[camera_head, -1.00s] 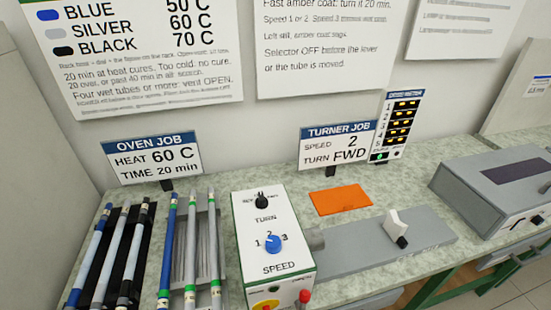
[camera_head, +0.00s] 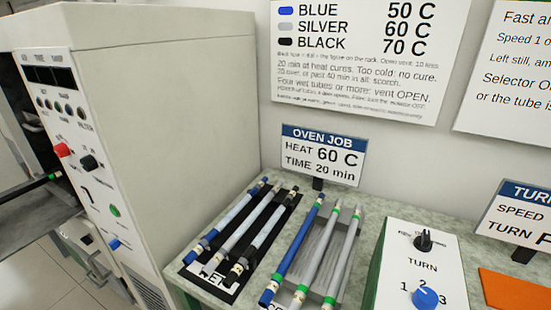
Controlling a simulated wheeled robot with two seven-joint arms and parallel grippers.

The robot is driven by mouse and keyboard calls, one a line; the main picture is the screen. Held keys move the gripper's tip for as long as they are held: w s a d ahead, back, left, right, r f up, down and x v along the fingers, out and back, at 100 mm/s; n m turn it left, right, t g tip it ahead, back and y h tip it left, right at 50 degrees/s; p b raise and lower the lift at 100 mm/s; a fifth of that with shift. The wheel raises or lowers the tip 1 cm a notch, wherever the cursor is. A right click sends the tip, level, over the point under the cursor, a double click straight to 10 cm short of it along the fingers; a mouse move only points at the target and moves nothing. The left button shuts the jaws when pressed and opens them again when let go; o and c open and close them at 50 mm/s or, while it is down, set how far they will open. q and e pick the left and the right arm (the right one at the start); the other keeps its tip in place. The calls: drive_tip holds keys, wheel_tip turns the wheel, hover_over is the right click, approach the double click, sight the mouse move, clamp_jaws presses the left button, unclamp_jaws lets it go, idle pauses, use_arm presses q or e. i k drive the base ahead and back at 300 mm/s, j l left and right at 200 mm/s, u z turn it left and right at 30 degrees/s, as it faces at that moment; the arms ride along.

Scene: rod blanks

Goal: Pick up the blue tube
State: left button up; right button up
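A blue tube (camera_head: 296,248) with pale bands lies lengthwise in the grey right-hand rack (camera_head: 318,262), at its left side. Two silver tubes with green bands lie beside it, the nearer one (camera_head: 313,262) just to its right. Another tube with blue ends and a pale middle (camera_head: 228,221) lies at the left of the black rack (camera_head: 196,272). Neither of my grippers shows in this view, and nothing is holding the tubes.
A large beige oven (camera_head: 185,120) with knobs stands left of the racks; its front opening shows a dark, green-banded end (camera_head: 52,177). The white turner control box (camera_head: 412,270) stands close right of the racks. An oven job sign (camera_head: 322,155) stands behind them.

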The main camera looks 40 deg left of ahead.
sight(204, 243)
drive_tip(key=u, duration=1.45)
drive_tip(key=j+z, duration=0.2)
drive_tip(key=z, duration=0.25)
drive_tip(key=i+j+z, duration=0.1)
drive_tip(key=j+z, duration=0.15)
drive_tip(key=z, duration=0.2)
drive_tip(key=j+z, duration=0.25)
drive_tip(key=z, duration=0.2)
